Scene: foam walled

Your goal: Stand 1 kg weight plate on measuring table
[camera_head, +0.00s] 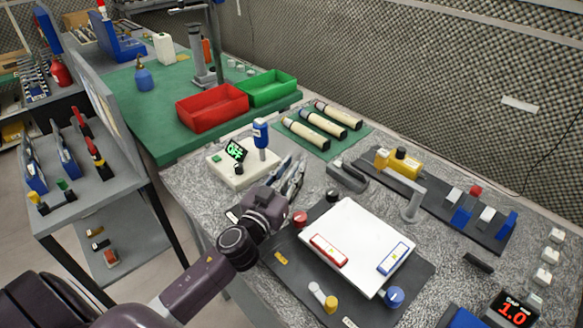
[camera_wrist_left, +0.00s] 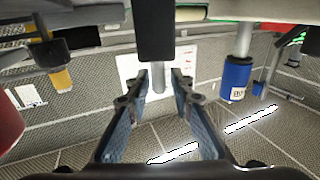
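The grey speckled table (camera_head: 463,262), which I take to be the measuring table, fills the right of the head view. I cannot pick out a thing clearly marked as the 1 kg weight plate. A white square board (camera_head: 350,232) on a dark mat bears a red-framed piece (camera_head: 328,250) and a blue-framed piece (camera_head: 392,258). My left gripper (camera_head: 292,172) is over the table beside the white box. In the left wrist view its fingers (camera_wrist_left: 160,95) stand apart with nothing held between them. My right gripper is not in view.
A white box (camera_head: 232,172) with an OFF display stands close to a blue labelled cylinder (camera_head: 261,135), also in the wrist view (camera_wrist_left: 236,78). Red (camera_head: 212,108) and green (camera_head: 267,88) bins sit behind. Round knobs surround the board. A display (camera_head: 512,312) reads 1.0.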

